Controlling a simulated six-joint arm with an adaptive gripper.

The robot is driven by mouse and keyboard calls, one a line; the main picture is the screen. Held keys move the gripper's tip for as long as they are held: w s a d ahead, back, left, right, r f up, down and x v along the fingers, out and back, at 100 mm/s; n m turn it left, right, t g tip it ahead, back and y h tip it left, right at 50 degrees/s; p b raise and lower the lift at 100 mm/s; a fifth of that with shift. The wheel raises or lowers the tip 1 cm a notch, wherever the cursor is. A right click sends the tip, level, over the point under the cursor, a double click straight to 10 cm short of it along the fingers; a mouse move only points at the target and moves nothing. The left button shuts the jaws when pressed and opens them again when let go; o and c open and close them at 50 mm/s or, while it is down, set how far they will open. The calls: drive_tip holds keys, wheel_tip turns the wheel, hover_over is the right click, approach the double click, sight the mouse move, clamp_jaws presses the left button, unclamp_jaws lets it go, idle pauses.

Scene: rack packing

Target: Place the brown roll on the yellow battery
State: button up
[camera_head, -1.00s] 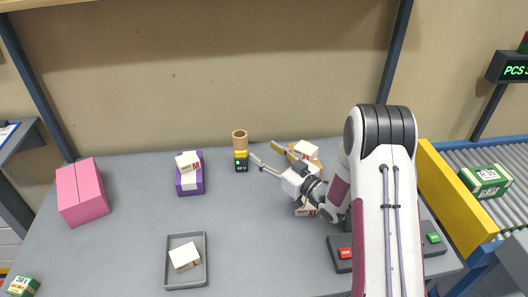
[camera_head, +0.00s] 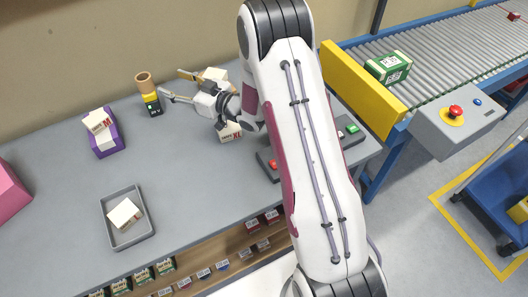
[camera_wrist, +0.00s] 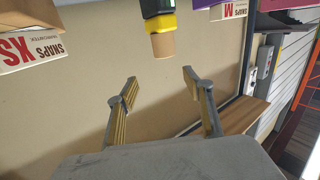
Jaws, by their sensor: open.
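The brown roll (camera_head: 144,81) is a short tan hollow cylinder. It stands upright on the top of the yellow battery (camera_head: 152,103), a yellow and black block at the back of the table. In the wrist view, which looks inverted, the roll (camera_wrist: 163,45) touches the yellow end of the battery (camera_wrist: 159,18). My gripper (camera_head: 172,83) is open and empty just right of the roll. In the wrist view its two fingers (camera_wrist: 160,76) are spread apart, with the roll beyond their tips and clear gap between.
A purple box (camera_head: 106,144) with a white box on it stands left of the battery. A grey tray (camera_head: 140,236) holds a white box. A white XL box (camera_head: 229,132) lies below my wrist. A pink box (camera_head: 10,191) is far left. The table's middle is clear.

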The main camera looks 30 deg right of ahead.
drive_tip(key=s+d+r+m+g+h, duration=0.2)
drive_tip(key=s+d+r+h, duration=0.3)
drive_tip(key=r, duration=0.3)
drive_tip(key=s+d+r+m+g+h, duration=0.1)
drive_tip(key=s+d+r+m+h, duration=0.1)
drive_tip(key=s+d+r+h, duration=0.4)
drive_tip(key=s+a+m+g+y, duration=0.1)
drive_tip(key=s+a+g, duration=0.1)
drive_tip(key=s, duration=1.5)
drive_tip(key=s+a+m+g, duration=0.1)
drive_tip(key=s+a+g, duration=0.2)
drive_tip(key=s, duration=1.4)
drive_tip(key=shift+r+m+g+y, duration=0.3)
drive_tip(key=shift+r+g+y, duration=0.1)
drive_tip(key=shift+g, duration=0.2)
drive_tip(key=shift+a, duration=0.1)
